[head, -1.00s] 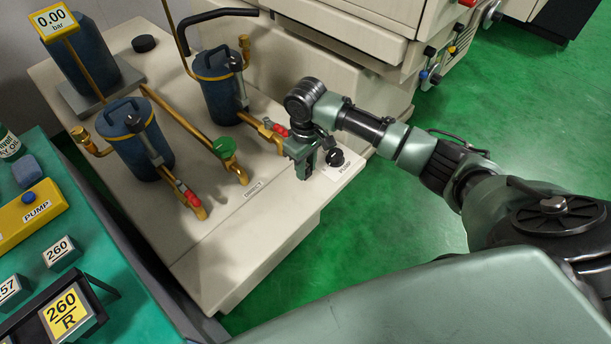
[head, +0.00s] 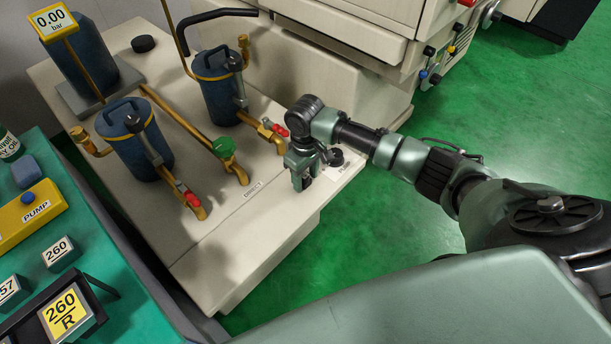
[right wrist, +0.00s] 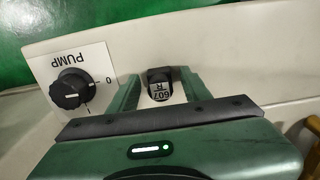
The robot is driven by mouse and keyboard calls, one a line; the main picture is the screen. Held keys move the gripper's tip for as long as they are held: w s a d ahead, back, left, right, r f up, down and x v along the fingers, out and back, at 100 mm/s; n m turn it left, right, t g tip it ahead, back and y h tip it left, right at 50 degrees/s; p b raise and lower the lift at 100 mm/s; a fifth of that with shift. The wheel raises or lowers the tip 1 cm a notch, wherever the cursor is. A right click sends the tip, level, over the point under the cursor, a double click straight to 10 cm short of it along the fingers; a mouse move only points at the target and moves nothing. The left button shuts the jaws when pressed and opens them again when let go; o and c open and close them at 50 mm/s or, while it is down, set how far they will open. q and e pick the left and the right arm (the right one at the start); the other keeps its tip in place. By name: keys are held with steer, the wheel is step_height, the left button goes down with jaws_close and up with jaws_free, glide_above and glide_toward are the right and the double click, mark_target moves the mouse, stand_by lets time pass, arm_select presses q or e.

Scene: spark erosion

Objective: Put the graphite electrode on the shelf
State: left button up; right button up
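My right gripper (head: 303,180) is over the front right corner of the pale bench, pointing down. The fingers are apart. The block is possibly the graphite electrode, but its material cannot be told. In the head view the gripper mostly hides it. I cannot make out a shelf with certainty. My left gripper is not in view.
The PUMP knob (right wrist: 71,90) is close beside the gripper. Blue canisters (head: 134,146) with brass pipes and a red valve handle (head: 273,128) stand on the bench (head: 235,240). Labelled blocks (head: 61,253) lie on the green-topped table (head: 95,245) at left.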

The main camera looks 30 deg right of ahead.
mark_target(305, 176)
step_height(305, 176, up, 12)
steer(key=shift+r, duration=0.2)
stand_by(0.4)
